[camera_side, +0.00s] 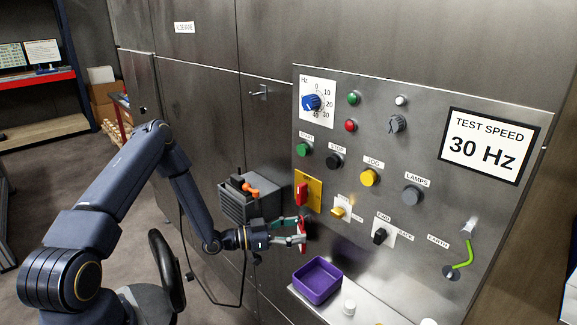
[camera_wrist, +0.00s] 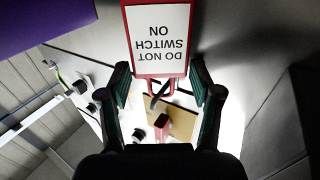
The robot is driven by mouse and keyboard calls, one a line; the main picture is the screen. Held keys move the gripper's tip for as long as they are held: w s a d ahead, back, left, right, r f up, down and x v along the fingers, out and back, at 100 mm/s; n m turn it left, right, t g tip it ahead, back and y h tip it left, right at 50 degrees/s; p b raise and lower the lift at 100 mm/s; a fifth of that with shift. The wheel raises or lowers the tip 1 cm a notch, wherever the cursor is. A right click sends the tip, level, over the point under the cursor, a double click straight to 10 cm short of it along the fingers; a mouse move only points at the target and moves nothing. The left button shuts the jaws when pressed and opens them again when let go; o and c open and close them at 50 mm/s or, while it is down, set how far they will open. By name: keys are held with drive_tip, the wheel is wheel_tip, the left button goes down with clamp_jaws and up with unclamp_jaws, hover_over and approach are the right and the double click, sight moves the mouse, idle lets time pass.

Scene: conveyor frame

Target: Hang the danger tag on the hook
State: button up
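The danger tag (camera_wrist: 160,42) is a white plate with a red frame reading "DO NOT SWITCH ON", upside down in the wrist view. In the side view the red tag (camera_side: 303,234) is at my gripper's fingertips, in front of the panel's lower left. My gripper (camera_side: 296,233) has its fingers on either side of the tag; in the wrist view its fingertips (camera_wrist: 160,72) meet the tag's near end, by a red loop. The tag appears held clear of any surface. The metal hook (camera_side: 260,92) sticks out bare from the cabinet wall, well above my gripper.
A purple bin (camera_side: 317,281) stands on the ledge below. Several knobs and buttons project from the panel. The wall around the hook is clear.

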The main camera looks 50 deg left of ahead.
drive_tip(key=o, duration=0.3)
drive_tip(key=shift+o, duration=0.2)
